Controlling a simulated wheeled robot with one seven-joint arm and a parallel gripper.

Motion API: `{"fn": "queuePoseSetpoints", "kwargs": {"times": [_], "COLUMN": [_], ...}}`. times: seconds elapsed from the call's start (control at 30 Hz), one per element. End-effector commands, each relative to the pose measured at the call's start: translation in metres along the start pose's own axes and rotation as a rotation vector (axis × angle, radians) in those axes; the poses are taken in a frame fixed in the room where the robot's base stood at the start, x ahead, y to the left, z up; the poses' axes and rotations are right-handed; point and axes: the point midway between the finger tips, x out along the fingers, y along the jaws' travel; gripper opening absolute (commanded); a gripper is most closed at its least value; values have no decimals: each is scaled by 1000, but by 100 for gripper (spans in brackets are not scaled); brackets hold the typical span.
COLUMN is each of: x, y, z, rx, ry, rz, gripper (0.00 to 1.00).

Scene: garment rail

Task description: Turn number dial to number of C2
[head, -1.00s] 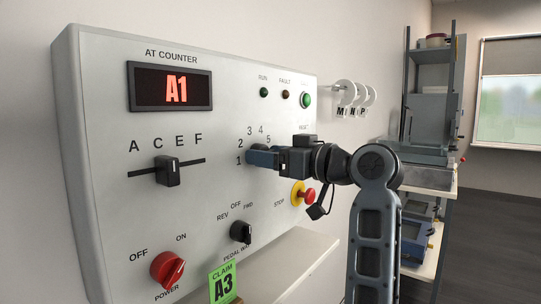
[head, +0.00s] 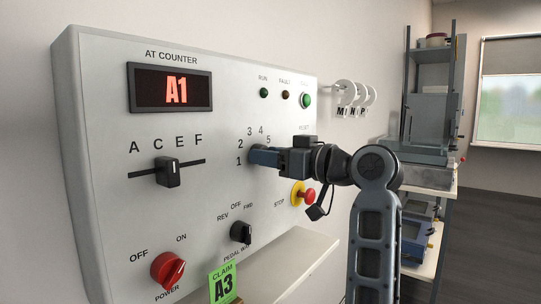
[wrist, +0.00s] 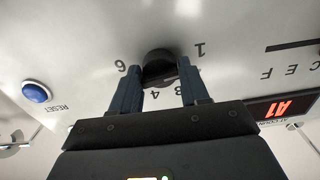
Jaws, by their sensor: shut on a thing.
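The number dial (wrist: 158,62) is a round black knob on the white panel, with printed numbers around it. It shows between my fingers in the wrist view, and in the head view my gripper (head: 256,157) mostly covers it. My gripper (wrist: 160,78) is shut on the dial, one finger on each side. Which number the dial points at cannot be told. A green claim card (head: 223,283) reads A3. The black letter slider (head: 168,172) stands below C and E.
A red power knob (head: 168,269) and a black pedal knob (head: 241,233) sit lower on the panel. The red stop button (head: 307,195) is just below my arm. Hanging letter discs (head: 357,95) and a shelf rack (head: 430,130) stand to the right.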

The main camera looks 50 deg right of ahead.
Motion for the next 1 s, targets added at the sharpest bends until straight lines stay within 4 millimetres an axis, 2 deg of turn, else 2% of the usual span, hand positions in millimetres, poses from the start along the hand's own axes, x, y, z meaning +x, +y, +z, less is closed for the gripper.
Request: {"fn": "queuePoseSetpoints", "kwargs": {"times": [0.27, 0.7, 1.0], "x": [0, 0, 0], "y": [0, 0, 0], "z": [-3, -3, -2], "rx": [147, 487, 631], "ry": [-4, -3, 0], "rz": [0, 1, 0], "gripper": [14, 14, 14]}}
